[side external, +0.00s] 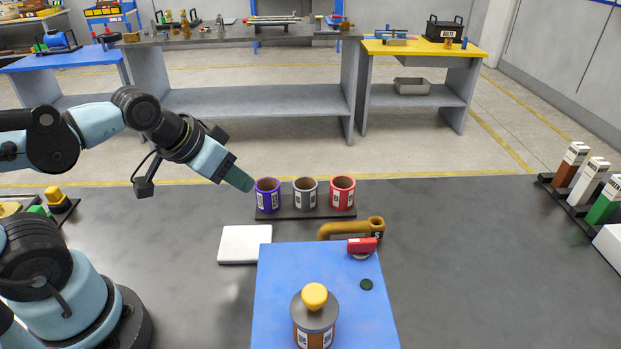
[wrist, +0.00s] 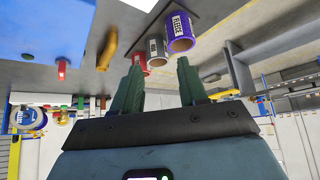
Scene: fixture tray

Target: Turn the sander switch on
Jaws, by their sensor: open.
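A mustard, pipe-shaped tool (side external: 345,229) with an "S" mark lies at the far edge of a blue block (side external: 320,275). A red piece (side external: 362,245) sits beside it on the block, and a small dark green disc (side external: 366,284) lies nearer. I cannot tell for certain which part is the sander switch or its setting. In the wrist view the mustard tool (wrist: 107,52) and red piece (wrist: 62,68) show at the left. My gripper (side external: 240,181) is open and empty, above the table, left of the cups. Its green fingers (wrist: 159,62) show in the wrist view.
Purple (side external: 267,195), grey (side external: 305,193) and red (side external: 342,192) cups stand on a dark rack just right of my gripper. A white square pad (side external: 244,244) lies left of the block. A yellow-knobbed canister (side external: 315,318) stands on the block.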

